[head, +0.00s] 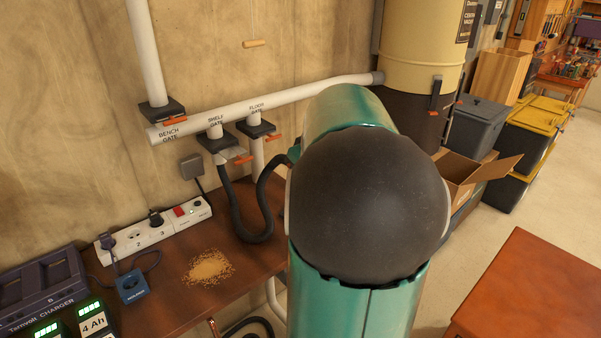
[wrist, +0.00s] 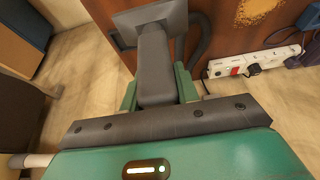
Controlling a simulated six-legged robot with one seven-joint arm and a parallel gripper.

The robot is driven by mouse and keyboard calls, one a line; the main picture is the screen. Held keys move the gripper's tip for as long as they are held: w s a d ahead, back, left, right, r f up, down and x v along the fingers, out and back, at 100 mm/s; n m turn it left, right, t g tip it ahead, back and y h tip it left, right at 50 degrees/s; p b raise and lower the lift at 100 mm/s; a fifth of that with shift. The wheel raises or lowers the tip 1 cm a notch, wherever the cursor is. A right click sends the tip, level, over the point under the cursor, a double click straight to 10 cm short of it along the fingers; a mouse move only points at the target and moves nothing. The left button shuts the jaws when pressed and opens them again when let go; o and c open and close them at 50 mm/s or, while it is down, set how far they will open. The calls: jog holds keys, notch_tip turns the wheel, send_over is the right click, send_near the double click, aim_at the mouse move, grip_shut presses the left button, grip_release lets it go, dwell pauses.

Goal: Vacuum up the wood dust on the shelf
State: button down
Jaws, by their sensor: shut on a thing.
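The wood dust (head: 208,267) lies as a loose tan patch on the brown shelf (head: 185,305). It also shows at the top right of the wrist view (wrist: 252,10). In the wrist view, my gripper (wrist: 158,88) is shut on a dark grey nozzle (wrist: 155,60) with a wide flat head, which is to the left of the dust. The dark hose (head: 236,215) hangs in a loop from the shelf gate (head: 222,145) and passes behind my arm. My arm hides the gripper and nozzle in the head view.
A white power strip (head: 155,228) with plugs, a blue plug box (head: 131,287) and a charger (head: 40,290) stand around the dust. The bench gate (head: 162,110) and floor gate (head: 256,128) have orange handles. A vacuum drum (head: 420,50), open carton (head: 462,180) and red-brown table (head: 530,295) are right.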

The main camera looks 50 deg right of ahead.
jog(key=shift+s+a+r, duration=0.35)
jog(key=shift+s+a, duration=0.25)
jog(key=shift+a, duration=0.05)
jog(key=shift+f, duration=4.45)
jog(key=w+a, duration=1.9)
jog(key=a, duration=0.1)
jog(key=shift+w+a+f, duration=0.15)
jog(key=shift+w+f, duration=0.05)
jog(key=shift+w, duration=0.05)
jog(key=shift+f, duration=0.15)
